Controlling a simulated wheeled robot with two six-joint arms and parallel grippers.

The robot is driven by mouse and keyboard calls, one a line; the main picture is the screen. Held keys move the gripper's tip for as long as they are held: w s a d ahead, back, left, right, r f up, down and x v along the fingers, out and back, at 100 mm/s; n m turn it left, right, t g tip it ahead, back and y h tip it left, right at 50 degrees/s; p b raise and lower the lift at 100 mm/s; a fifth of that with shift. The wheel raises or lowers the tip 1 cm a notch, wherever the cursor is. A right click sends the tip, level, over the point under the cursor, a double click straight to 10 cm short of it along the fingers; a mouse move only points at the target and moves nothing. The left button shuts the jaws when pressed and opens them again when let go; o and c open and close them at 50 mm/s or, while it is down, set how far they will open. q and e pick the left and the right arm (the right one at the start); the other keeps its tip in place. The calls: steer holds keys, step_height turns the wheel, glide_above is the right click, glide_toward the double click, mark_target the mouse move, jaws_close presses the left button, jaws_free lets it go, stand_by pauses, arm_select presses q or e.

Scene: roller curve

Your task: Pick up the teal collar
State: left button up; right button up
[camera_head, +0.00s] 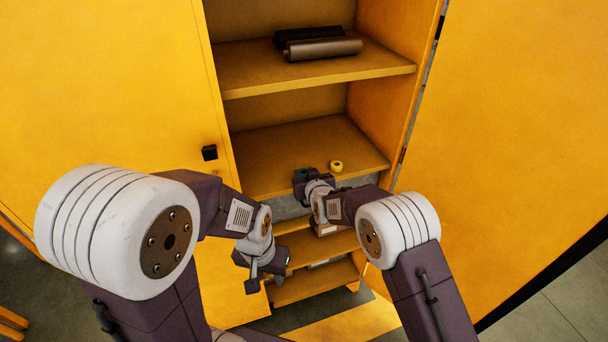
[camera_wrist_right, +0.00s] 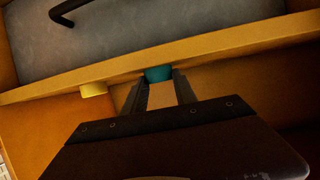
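The teal collar (camera_wrist_right: 158,74) shows in the right wrist view between the two fingertips of my right gripper (camera_wrist_right: 160,85). The fingers stand apart, one on each side of it; I cannot tell whether they press on it. In the head view my right gripper (camera_head: 303,177) is over the front of the middle shelf (camera_head: 285,150), and the collar there is mostly hidden by it. My left gripper (camera_head: 268,274) hangs low in front of the cabinet, away from the collar; its fingers are too small to read.
A yellow collar (camera_head: 336,166) sits close beside my right gripper; it also shows in the right wrist view (camera_wrist_right: 93,90). Dark and brown rollers (camera_head: 322,48) lie on the upper shelf. Yellow cabinet doors (camera_head: 510,130) stand at both sides. Lower shelves (camera_head: 315,281) lie below.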

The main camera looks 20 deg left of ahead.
steer(key=shift+f, duration=0.1)
jaws_close()
step_height(320, 180, up, 10)
steer(key=shift+p, duration=0.35)
